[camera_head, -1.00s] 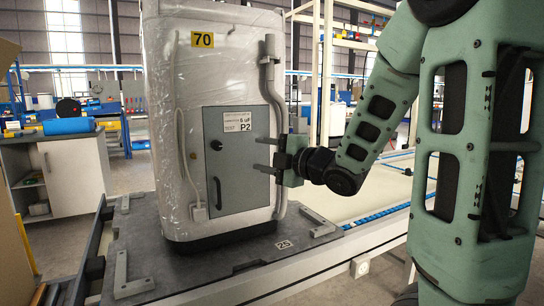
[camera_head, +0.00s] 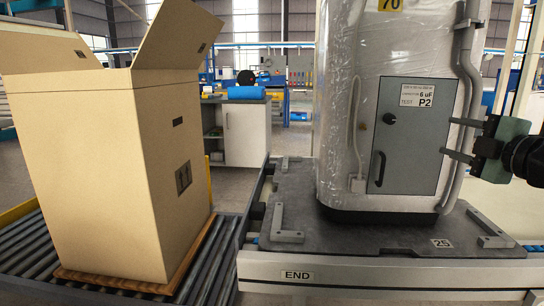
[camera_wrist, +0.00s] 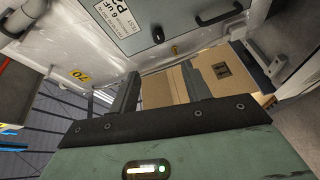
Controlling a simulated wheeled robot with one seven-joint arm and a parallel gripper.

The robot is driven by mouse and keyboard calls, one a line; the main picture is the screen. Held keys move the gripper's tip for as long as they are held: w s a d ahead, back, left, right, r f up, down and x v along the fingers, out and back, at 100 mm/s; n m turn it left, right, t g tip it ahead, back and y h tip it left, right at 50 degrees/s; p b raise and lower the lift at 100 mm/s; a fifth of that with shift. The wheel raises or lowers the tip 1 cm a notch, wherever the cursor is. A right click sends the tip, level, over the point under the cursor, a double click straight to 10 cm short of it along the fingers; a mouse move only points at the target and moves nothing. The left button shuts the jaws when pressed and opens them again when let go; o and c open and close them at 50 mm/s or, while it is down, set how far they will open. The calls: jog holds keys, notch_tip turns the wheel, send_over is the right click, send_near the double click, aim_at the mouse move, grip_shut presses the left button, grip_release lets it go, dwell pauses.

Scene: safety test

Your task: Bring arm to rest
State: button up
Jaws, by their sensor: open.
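My gripper (camera_head: 452,138) is at the right of the head view, pointing left. Its two fingers are apart with nothing between them. They overlap the right edge of the grey door (camera_head: 405,150) marked P2 on the wrapped white cabinet (camera_head: 340,110); whether they touch it I cannot tell. In the wrist view my gripper (camera_wrist: 160,85) also shows two spread fingers, with the cabinet's door (camera_wrist: 155,25) above them. Most of my arm is outside the head view.
The cabinet stands upright on a dark pallet plate (camera_head: 385,236) with metal corner brackets. An open cardboard box (camera_head: 110,170) stands on a roller conveyor (camera_head: 215,275) at left. A grey pipe (camera_head: 468,90) runs down the cabinet's right side. A workbench (camera_head: 245,130) is behind.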

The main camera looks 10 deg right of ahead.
jog(key=s+a+f+m+g, duration=0.1)
jog(key=a+f+m+g, duration=0.35)
jog(key=a+f, duration=0.4)
jog(key=a+f+m+g, duration=0.3)
jog(key=a+f+g, duration=0.25)
jog(key=a, duration=0.65)
jog(key=s+a+f+m+g, duration=0.1)
jog(key=s+a+f+g, duration=0.2)
jog(key=s, duration=0.4)
jog(key=s+a+f+g+h, duration=0.1)
jog(key=s+a+g, duration=0.1)
jog(key=s+a, duration=0.4)
jog(key=s+a+f+m+g, duration=0.1)
jog(key=s+a+f+g, duration=0.15)
jog(key=s, duration=0.65)
notch_tip(320, 180, up, 25)
jog(key=w+p, duration=0.1)
jog(key=p, duration=2.4)
jog(key=shift+w+d, duration=0.15)
jog(key=shift+d, duration=0.1)
